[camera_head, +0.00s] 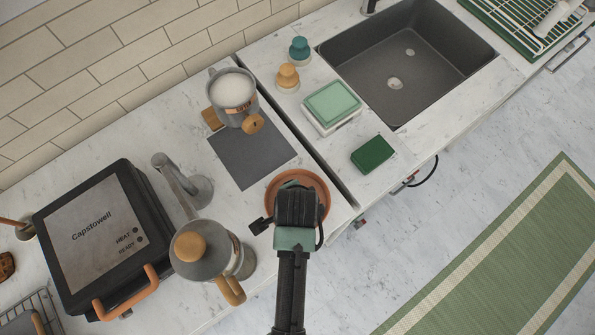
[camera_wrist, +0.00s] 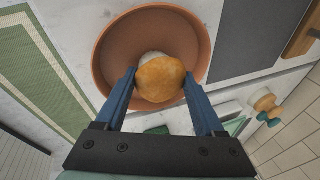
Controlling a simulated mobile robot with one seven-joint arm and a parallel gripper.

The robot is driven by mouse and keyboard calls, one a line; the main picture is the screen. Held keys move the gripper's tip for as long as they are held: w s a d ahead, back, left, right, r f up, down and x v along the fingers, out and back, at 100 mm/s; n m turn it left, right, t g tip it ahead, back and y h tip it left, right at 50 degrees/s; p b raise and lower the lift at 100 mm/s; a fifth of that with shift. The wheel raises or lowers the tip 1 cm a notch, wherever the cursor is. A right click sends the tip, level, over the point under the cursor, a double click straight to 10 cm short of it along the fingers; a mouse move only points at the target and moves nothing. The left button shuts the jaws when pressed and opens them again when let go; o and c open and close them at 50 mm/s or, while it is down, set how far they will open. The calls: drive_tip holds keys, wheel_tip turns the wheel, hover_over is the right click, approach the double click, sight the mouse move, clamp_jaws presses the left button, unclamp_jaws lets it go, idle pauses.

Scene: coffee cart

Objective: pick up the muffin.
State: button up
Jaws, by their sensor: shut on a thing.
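The muffin (camera_wrist: 160,80) has a golden-brown top and a pale side. It shows in the wrist view, between the two blue fingers of my gripper (camera_wrist: 162,84), which is shut on it. Behind the muffin is a round terracotta dish (camera_wrist: 112,52); I cannot tell whether the muffin still touches it. In the head view my gripper (camera_head: 297,190) is over the same dish (camera_head: 325,187) near the counter's front edge, and my arm hides the muffin there.
A dark grey mat (camera_head: 250,155) and a pot of white contents (camera_head: 235,92) are behind the dish. A lidded kettle (camera_head: 205,252) stands close on the left, by a black press (camera_head: 95,235). A green sponge (camera_head: 372,154) and a sink (camera_head: 405,60) are to the right.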

drive_tip(key=shift+c, duration=0.9)
drive_tip(key=shift+r, duration=0.15)
wheel_tip(320, 180, up, 10)
drive_tip(key=shift+f+b, duration=0.2)
drive_tip(key=shift+b, duration=0.25)
drive_tip(key=shift+w+f+n+y, duration=0.15)
drive_tip(key=shift+f+n+y, duration=0.15)
drive_tip(key=shift+f+n, duration=0.45)
drive_tip(key=n, duration=0.1)
drive_tip(key=f+n+y+b, duration=0.1)
drive_tip(key=n, duration=0.1)
drive_tip(key=f+n, duration=0.1)
drive_tip(key=n, duration=0.1)
drive_tip(key=shift+w+d+g, duration=0.1)
drive_tip(key=shift+w+g, duration=0.2)
drive_tip(key=shift+w, duration=0.05)
drive_tip(key=n, duration=0.2)
drive_tip(key=f+n+y+b, duration=0.1)
drive_tip(key=shift+w+g, duration=0.25)
drive_tip(key=shift+g, duration=0.05)
drive_tip(key=n, duration=0.2)
drive_tip(key=n+g, duration=0.1)
drive_tip(key=n, duration=0.1)
drive_tip(key=shift+w+f+y, duration=0.2)
drive_tip(key=shift+f+y, duration=0.15)
drive_tip(key=shift+y, duration=0.05)
